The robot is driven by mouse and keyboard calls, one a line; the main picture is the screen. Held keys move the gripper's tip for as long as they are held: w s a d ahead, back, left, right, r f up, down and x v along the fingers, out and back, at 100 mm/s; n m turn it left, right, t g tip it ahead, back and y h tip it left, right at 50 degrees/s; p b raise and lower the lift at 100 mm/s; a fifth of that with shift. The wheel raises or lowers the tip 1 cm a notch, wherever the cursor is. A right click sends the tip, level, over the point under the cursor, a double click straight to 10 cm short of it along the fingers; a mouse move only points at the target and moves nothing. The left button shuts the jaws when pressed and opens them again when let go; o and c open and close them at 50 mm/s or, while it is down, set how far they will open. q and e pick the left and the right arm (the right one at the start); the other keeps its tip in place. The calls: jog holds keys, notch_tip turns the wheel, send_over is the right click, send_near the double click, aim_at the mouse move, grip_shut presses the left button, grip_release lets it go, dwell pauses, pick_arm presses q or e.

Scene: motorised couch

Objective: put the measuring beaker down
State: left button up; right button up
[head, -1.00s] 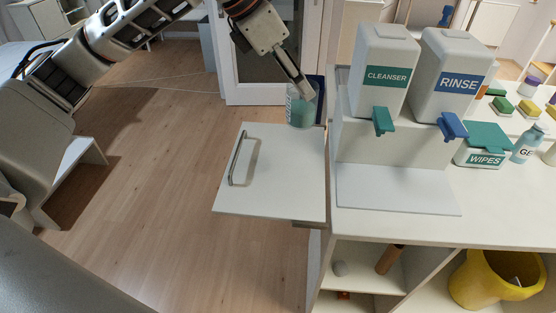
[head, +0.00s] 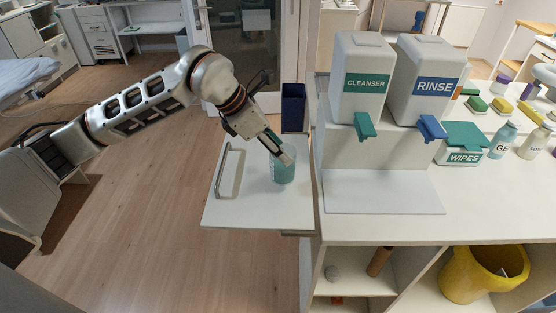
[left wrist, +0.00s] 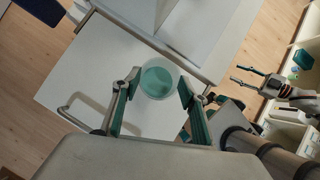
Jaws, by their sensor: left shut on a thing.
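The measuring beaker (head: 284,170) is clear with teal contents and stands upright at the pull-out white board (head: 262,212). I cannot tell whether its base touches the board. My left gripper (head: 284,157) is shut on the beaker near its upper part, reaching down from the upper left. In the left wrist view the beaker (left wrist: 158,82) shows from above, between the far ends of the left fingers (left wrist: 157,94). My right gripper (left wrist: 240,75) shows at the right of that view, its fingers apart and empty.
The board has a metal handle (head: 229,170) on its left. A dark blue open container (head: 293,108) stands behind the beaker. The cleanser dispenser (head: 360,85) and rinse dispenser (head: 424,85) stand on the counter to the right. The board's front part is bare.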

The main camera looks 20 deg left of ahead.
pick_arm(q)
jog(key=shift+f, duration=2.2)
jog(key=shift+f, duration=0.1)
jog(key=o, duration=1.2)
jog(key=shift+r, duration=0.25)
jog(key=v, duration=1.2)
jog(key=shift+b, duration=0.4)
jog(key=shift+f, duration=0.1)
